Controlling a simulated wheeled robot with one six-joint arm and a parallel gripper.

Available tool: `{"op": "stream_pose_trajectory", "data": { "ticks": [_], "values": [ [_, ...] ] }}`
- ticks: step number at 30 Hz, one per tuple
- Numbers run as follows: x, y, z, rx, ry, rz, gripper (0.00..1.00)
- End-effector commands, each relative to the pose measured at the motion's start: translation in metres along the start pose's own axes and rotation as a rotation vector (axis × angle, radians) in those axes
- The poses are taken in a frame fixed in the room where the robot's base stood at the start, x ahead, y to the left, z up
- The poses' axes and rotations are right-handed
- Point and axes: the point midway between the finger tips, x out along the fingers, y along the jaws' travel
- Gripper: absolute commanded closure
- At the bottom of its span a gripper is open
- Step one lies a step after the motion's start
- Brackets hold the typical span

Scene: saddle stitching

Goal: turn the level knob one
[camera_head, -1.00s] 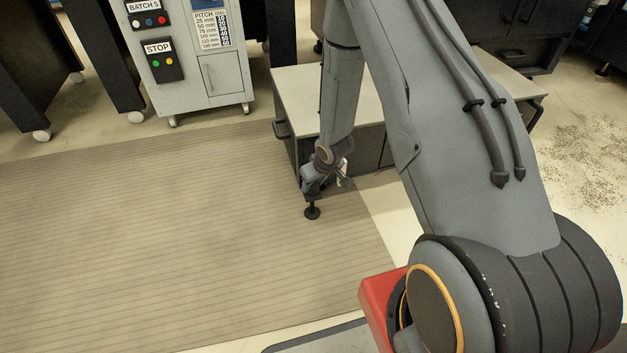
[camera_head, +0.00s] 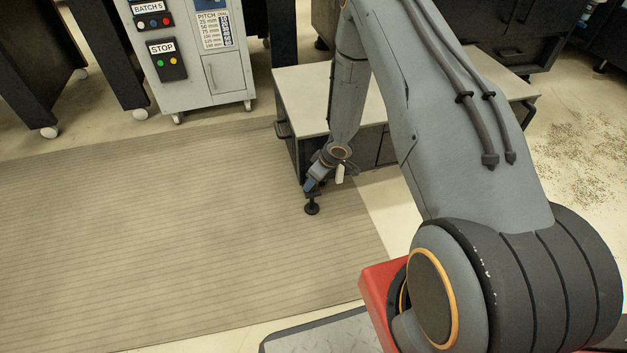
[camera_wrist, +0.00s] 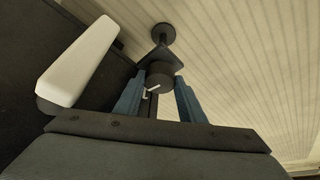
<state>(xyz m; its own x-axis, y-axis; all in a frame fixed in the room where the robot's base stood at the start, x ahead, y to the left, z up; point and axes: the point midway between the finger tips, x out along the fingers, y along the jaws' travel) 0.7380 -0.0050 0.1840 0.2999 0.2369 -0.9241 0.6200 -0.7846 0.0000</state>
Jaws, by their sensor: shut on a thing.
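The level knob (camera_wrist: 161,76) is a dark round knob with a white mark on its face, near the middle of the wrist view. My gripper (camera_wrist: 158,92) has its two blue fingers on either side of the knob and is shut on it. A dark levelling foot with a round pad (camera_wrist: 163,34) shows beyond the knob in the wrist view. In the head view the foot (camera_head: 312,208) stands at the front left corner of the low bench (camera_head: 296,90), just below my gripper (camera_head: 309,188). The knob is too small to make out there.
A white lever-like part (camera_wrist: 82,58) lies close to the left of my gripper in the wrist view. A ribbed mat (camera_head: 160,240) covers the open floor to the left. A grey cabinet (camera_head: 222,85) with STOP buttons stands at the back left.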

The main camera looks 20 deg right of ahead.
Motion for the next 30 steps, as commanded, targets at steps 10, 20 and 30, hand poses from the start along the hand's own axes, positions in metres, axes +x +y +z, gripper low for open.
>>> {"op": "stream_pose_trajectory", "data": {
  "ticks": [10, 20, 30],
  "values": [
    [0.0001, 0.0002, -0.0003, 0.001, 0.001, 0.0, 0.45],
    [-0.0004, 0.0026, -0.0007, 0.003, 0.002, 0.004, 0.45],
    [0.0001, 0.0035, -0.0014, 0.028, 0.003, 0.015, 0.45]
  ]
}}
